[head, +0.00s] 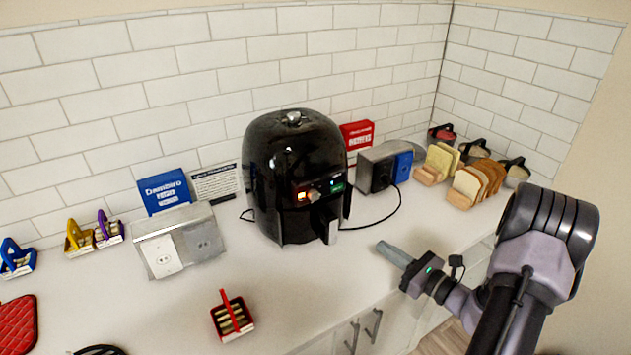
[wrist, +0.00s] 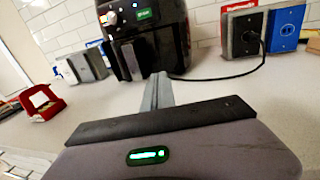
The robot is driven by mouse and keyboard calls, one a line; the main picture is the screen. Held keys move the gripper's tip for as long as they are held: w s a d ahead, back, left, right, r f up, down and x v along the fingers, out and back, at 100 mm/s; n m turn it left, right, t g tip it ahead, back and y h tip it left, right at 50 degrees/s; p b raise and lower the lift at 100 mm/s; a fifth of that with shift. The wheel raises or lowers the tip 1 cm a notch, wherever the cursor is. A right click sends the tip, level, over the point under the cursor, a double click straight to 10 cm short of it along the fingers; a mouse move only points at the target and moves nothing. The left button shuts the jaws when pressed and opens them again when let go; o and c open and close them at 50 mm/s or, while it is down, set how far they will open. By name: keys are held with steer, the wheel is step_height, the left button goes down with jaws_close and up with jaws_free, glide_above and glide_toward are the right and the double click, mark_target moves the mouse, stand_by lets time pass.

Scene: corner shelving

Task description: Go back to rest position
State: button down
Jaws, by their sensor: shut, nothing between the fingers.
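My gripper (head: 389,252) reaches in from the right in the head view, over the front part of the counter. Its fingers are together with nothing between them. The fingers also show in the wrist view (wrist: 158,92), pointing toward the black air fryer. The air fryer (head: 290,165) stands upright on the counter, to the left of and behind my gripper, and apart from it. It also shows in the wrist view (wrist: 145,35), with a lit green display.
A red-handled basket (head: 232,315) sits at the counter's front. An outlet box (head: 178,242) stands left of the fryer, and a blue-faced outlet box (head: 402,166) right of it. A black cord crosses the counter. Bread slices (head: 476,182) stand at the right. Cabinet handles (head: 373,325) show below the counter.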

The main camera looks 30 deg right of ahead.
steer(key=s+a+r+n+g+y, duration=0.1)
steer(key=a+r+n+g+y, duration=0.1)
steer(key=a+r+n+g, duration=0.45)
steer(key=s+a+r+n+g+y, duration=0.1)
steer(key=a+n+y, duration=0.15)
steer(key=a, duration=0.75)
steer(key=a+r+n+g+y, duration=0.25)
steer(key=a+n, duration=0.25)
steer(key=a, duration=0.3)
steer(key=s+a+r+n+h, duration=0.3)
steer(key=s+n+h, duration=0.2)
steer(key=s+n, duration=0.2)
steer(key=s+a+r+n+g+h, duration=0.1)
steer(key=s+a+r+n+h, duration=0.2)
steer(key=s+n, duration=0.4)
steer(key=shift+s+a+r+g+h, duration=0.15)
steer(key=shift+s+a+g+h, duration=0.15)
steer(key=shift+s+a+h, duration=0.55)
